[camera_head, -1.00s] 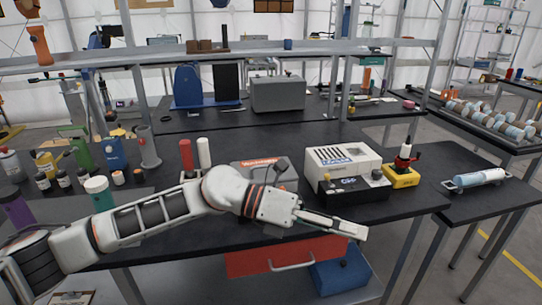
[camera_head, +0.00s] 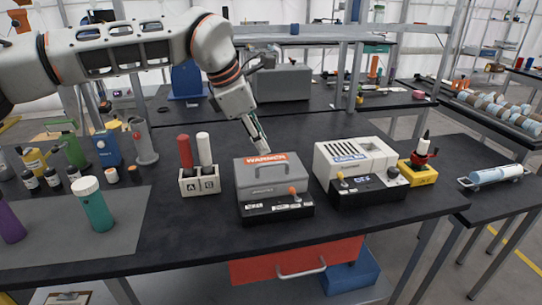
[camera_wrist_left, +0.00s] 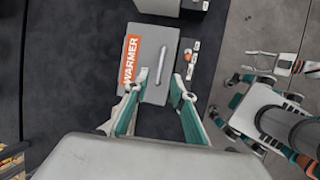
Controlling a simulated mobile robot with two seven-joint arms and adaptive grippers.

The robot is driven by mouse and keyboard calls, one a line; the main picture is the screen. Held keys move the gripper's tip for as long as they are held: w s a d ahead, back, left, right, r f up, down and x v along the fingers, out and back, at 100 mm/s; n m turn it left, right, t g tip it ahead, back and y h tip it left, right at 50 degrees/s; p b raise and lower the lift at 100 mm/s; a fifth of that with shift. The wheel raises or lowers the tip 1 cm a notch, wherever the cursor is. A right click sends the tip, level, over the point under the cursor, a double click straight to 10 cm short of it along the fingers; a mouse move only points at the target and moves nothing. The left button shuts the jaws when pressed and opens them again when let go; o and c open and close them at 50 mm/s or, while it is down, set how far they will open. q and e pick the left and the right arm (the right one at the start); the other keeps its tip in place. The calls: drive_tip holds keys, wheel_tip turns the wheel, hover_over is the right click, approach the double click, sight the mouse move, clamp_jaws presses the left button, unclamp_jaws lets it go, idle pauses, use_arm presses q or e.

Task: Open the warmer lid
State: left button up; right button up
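My left gripper (camera_head: 262,147) is just behind and above the warmer's back edge, pointing down. In the left wrist view my left gripper (camera_wrist_left: 159,76) has its fingers apart with nothing held between them. Any contact with the lid cannot be told.
A white device (camera_head: 350,160) stands close on the warmer's right, with a yellow-based tool (camera_head: 420,175) beyond. A white rack (camera_head: 200,182) with red and white cylinders stands on the left. A teal-bodied bottle (camera_head: 95,210) is on a grey mat. The table in front is clear.

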sight(270, 165)
use_arm(q)
drive_tip(key=x, duration=0.6)
drive_tip(key=shift+w+d+f, duration=0.1)
drive_tip(key=shift+d+f, duration=0.1)
drive_tip(key=shift+f, duration=0.15)
clamp_jaws()
